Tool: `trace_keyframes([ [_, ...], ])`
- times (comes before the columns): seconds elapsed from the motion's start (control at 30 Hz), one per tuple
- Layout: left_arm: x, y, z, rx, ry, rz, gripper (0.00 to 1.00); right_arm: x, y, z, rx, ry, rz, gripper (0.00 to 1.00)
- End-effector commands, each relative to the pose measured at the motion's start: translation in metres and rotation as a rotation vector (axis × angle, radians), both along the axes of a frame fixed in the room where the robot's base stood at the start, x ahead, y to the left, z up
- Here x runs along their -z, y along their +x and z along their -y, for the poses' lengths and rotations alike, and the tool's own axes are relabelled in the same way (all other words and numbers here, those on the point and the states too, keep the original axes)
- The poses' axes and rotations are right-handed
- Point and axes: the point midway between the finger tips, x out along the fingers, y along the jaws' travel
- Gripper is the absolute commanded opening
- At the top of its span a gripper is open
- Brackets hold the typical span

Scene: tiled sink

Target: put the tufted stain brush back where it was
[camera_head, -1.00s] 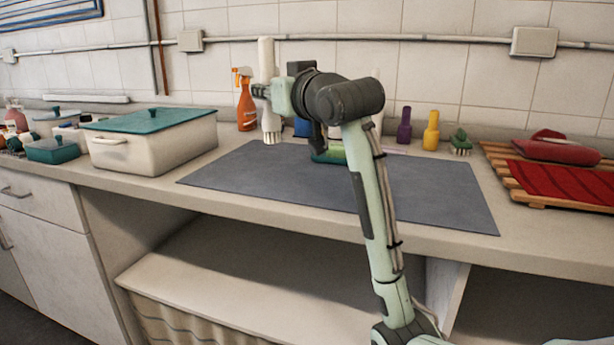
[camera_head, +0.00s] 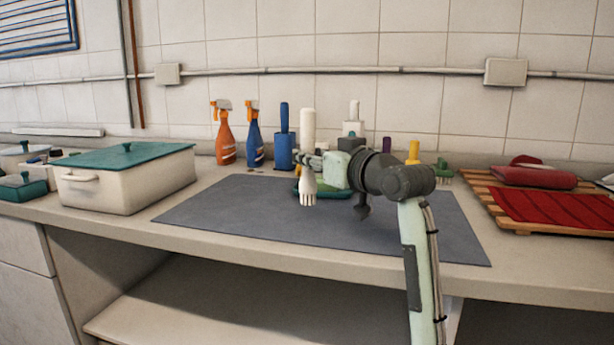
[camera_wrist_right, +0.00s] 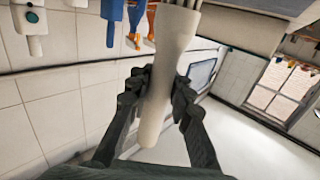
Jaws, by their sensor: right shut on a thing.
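The tufted stain brush (camera_head: 308,128) is white, with a long handle pointing up and pale tufts at its lower end. My right gripper (camera_head: 312,164) is shut around its middle and holds it nearly upright, in front of the wall and over the grey mat (camera_head: 240,205) in the head view. In the right wrist view the white brush (camera_wrist_right: 174,50) lies between the two dark fingers (camera_wrist_right: 158,92), its tufts cut off by the top edge. My left gripper is not in view.
A green dish (camera_head: 335,193) is partly hidden by my gripper. A lidded box (camera_head: 125,185) stands left, a wooden rack (camera_head: 510,222) right.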

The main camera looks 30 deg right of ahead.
Motion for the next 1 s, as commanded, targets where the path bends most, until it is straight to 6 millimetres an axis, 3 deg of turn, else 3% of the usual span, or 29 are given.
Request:
trace_keyframes([
  [0.23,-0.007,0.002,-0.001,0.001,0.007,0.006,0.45,0.036,0.000,-0.001,0.000,0.004,-0.002,0.00],
  [0.37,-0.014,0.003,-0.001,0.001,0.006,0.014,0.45,0.037,0.000,0.000,0.001,0.000,0.000,0.00],
  [0.6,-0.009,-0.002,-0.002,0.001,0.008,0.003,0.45,0.040,0.000,0.000,0.001,0.000,-0.001,0.00],
  [0.63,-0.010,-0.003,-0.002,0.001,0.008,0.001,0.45,0.040,0.000,0.000,0.001,0.000,-0.001,0.21],
  [0.8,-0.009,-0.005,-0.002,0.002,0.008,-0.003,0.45,0.039,0.000,0.000,0.000,0.001,-0.001,0.41],
  [1.0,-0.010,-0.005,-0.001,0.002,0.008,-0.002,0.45,0.039,0.000,0.000,0.000,0.001,-0.001,0.41],
])
